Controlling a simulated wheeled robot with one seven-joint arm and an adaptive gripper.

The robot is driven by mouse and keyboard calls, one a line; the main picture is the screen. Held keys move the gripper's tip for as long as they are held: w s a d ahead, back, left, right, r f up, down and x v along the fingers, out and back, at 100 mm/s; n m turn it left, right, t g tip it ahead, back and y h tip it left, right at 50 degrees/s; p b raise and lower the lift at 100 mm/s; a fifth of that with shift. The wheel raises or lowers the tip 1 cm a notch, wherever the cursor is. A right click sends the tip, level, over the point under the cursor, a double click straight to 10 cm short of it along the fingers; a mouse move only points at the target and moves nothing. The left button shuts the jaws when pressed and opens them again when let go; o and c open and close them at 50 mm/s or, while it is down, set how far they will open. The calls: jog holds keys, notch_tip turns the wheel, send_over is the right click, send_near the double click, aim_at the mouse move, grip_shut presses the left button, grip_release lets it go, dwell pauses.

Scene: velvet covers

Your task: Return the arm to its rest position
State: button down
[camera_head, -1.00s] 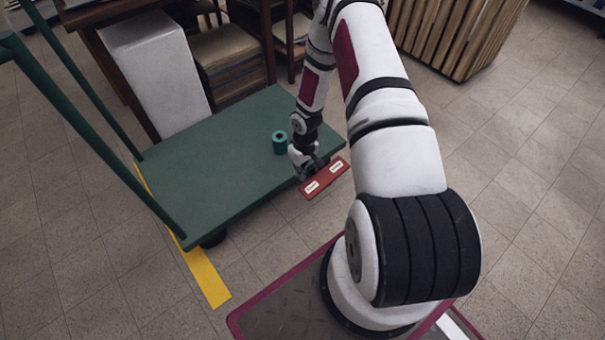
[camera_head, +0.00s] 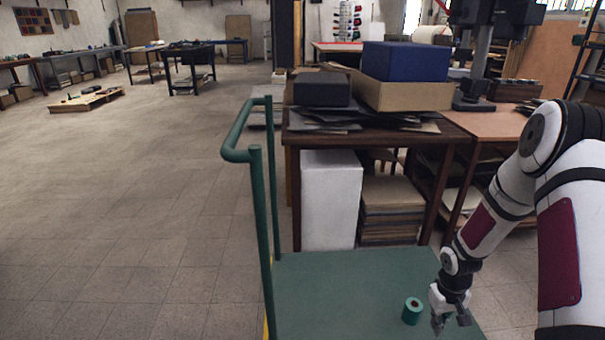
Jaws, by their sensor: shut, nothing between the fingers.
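My white arm with dark red panels reaches in from the right edge. My gripper (camera_head: 449,321) points down near the bottom of the picture, above the right part of the green cart platform (camera_head: 335,285). It is shut and holds nothing. A teal roll with a hole in its top (camera_head: 412,311) stands on the platform just left of the gripper, apart from it.
The cart's green handle (camera_head: 262,200) rises at the left. Behind it a wooden table (camera_head: 290,140) carries a blue box (camera_head: 405,61) and a dark box (camera_head: 322,89). A white block (camera_head: 331,200) stands beneath it. Open floor (camera_head: 130,220) lies left.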

jog(key=s+a+r+h, duration=0.1)
jog(key=s+a+r, duration=0.1)
jog(key=r, duration=0.7)
jog(key=s+a+r, duration=0.2)
jog(key=s+r, duration=0.1)
jog(key=r, duration=0.7)
jog(key=s+a+r+h, duration=0.1)
jog(key=s+a+r, duration=0.1)
jog(key=r, duration=0.7)
jog(key=s+a+r+y, duration=0.1)
jog(key=s+a+r, duration=0.3)
jog(key=s, duration=0.5)
jog(key=s+a+r+y, duration=0.1)
jog(key=s+a+r, duration=0.3)
jog(key=s, duration=0.4)
jog(key=s+a+r+y, duration=0.1)
jog(key=s+a+r, duration=0.3)
jog(key=s, duration=0.5)
notch_tip(320, 180, up, 31)
jog(key=t+p, duration=0.4)
jog(key=p, duration=2.5)
jog(key=shift+d+p, duration=0.3)
jog(key=shift+d, duration=0.1)
jog(key=shift+f, duration=0.1)
